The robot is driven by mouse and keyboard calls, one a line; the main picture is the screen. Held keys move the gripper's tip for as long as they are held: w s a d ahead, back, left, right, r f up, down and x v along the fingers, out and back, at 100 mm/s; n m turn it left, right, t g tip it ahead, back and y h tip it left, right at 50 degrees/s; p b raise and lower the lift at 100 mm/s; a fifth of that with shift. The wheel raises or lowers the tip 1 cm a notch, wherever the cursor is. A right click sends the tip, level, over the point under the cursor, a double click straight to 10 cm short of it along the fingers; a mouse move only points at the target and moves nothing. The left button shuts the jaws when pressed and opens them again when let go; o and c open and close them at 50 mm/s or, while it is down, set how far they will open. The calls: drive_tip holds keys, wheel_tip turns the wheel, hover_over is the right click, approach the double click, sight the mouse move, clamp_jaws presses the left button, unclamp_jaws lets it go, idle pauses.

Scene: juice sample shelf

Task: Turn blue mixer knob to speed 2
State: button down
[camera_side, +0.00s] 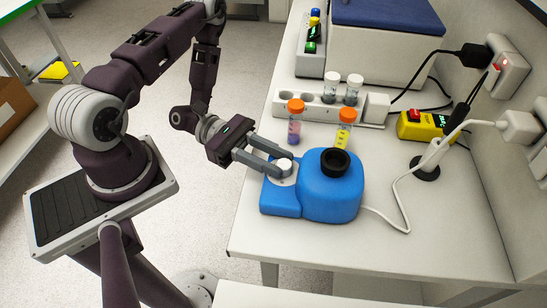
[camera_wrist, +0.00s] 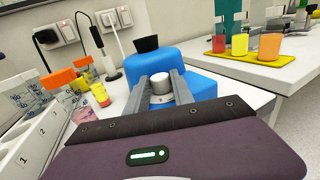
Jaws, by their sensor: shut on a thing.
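The blue mixer (camera_side: 333,196) stands on the white bench near its front edge, with a black cup (camera_side: 335,161) on top. Its round knob (camera_side: 284,165) is pale with a white top, on the mixer's left part in the side view. My gripper (camera_side: 285,165) is shut on the knob, one finger on each side of it. In the wrist view the knob (camera_wrist: 161,86) sits between the two grey fingertips, with the blue mixer (camera_wrist: 180,62) behind. The speed marks and the knob's pointer are too small to read.
Orange-capped tubes (camera_side: 295,120) and a white rack (camera_side: 320,106) stand behind the mixer. A white cable (camera_side: 398,190) runs from the mixer to the wall socket. A yellow device (camera_side: 422,126) lies at the right. Bare bench (camera_side: 440,235) is right of the mixer.

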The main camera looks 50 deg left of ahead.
drive_tip(key=shift+w+m+g+h, duration=0.15)
drive_tip(key=shift+m+g+h, duration=0.1)
drive_tip(key=shift+m+g, duration=0.95)
drive_tip(key=shift+w+m+g+h, duration=0.2)
drive_tip(key=shift+m+g, duration=0.45)
drive_tip(key=shift+g, duration=1)
drive_tip(key=shift+w+m+g+h, duration=0.15)
drive_tip(key=shift+m+g+h, duration=0.1)
drive_tip(key=shift+m+g, duration=0.95)
drive_tip(key=shift+a+g, duration=0.1)
drive_tip(key=shift+g, duration=0.55)
drive_tip(key=c, duration=1.1)
unclamp_jaws()
drive_tip(key=shift+w, duration=0.1)
